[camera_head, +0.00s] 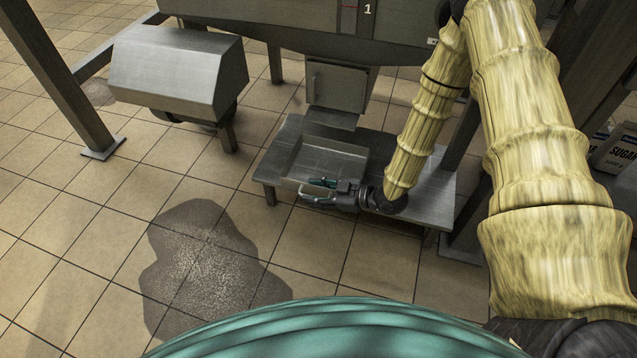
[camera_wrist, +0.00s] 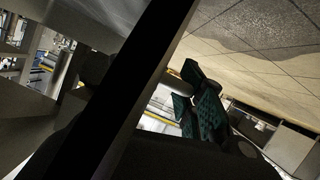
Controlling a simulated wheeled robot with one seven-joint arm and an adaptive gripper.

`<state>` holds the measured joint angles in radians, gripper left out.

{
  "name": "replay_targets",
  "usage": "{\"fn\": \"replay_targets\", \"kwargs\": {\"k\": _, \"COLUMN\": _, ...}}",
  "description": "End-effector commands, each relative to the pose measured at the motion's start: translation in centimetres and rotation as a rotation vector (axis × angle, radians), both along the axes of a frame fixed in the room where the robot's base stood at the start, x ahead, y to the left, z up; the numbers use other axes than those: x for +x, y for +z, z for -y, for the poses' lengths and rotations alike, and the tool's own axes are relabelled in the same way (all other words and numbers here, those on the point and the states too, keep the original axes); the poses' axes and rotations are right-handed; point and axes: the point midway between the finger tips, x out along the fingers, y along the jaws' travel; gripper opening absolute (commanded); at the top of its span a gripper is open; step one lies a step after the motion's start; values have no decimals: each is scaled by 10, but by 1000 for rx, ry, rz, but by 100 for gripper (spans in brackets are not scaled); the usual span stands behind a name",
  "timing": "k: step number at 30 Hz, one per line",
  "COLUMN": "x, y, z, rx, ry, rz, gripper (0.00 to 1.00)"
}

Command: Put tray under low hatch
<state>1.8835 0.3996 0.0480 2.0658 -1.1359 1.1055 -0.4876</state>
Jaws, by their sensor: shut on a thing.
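A shallow metal tray (camera_head: 327,158) sits on a low metal table (camera_head: 418,185) in the head view. Its far side is close to the low hatch (camera_head: 338,87), which hangs on the front of the mixer, with a sloped lip (camera_head: 332,118) below it. My gripper (camera_head: 320,190) is at the tray's near side, its green-padded fingers shut on the tray's handle. In the wrist view my gripper's green pads (camera_wrist: 195,98) show in the middle, and a dark edge crosses the picture. The exact grip on the handle is small and partly hidden.
A metal motor housing (camera_head: 180,72) stands at the left of the mixer body (camera_head: 320,30). A steel post (camera_head: 55,75) stands at far left. A dark wet patch (camera_head: 210,265) lies on the tiled floor. Sugar bags (camera_head: 612,150) are at right.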

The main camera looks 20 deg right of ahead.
Motion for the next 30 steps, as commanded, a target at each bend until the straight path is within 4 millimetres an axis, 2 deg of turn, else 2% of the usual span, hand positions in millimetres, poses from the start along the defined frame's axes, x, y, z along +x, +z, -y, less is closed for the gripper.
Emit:
{"fn": "replay_targets", "kwargs": {"k": 3, "x": 24, "y": -5, "z": 7, "rx": -2, "ry": -1, "rz": 6, "gripper": 0}}
{"fn": "replay_targets", "kwargs": {"k": 9, "x": 54, "y": -6, "z": 15, "rx": 0, "ry": -2, "rz": 5, "gripper": 0}}
{"fn": "replay_targets", "kwargs": {"k": 21, "x": 79, "y": -9, "z": 22, "rx": 0, "ry": -2, "rz": 4, "gripper": 0}}
{"fn": "replay_targets", "kwargs": {"k": 27, "x": 77, "y": -36, "z": 22, "rx": 1, "ry": -3, "rz": 2, "gripper": 0}}
{"fn": "replay_targets", "kwargs": {"k": 30, "x": 77, "y": -42, "z": 22, "rx": 0, "ry": -2, "rz": 3, "gripper": 0}}
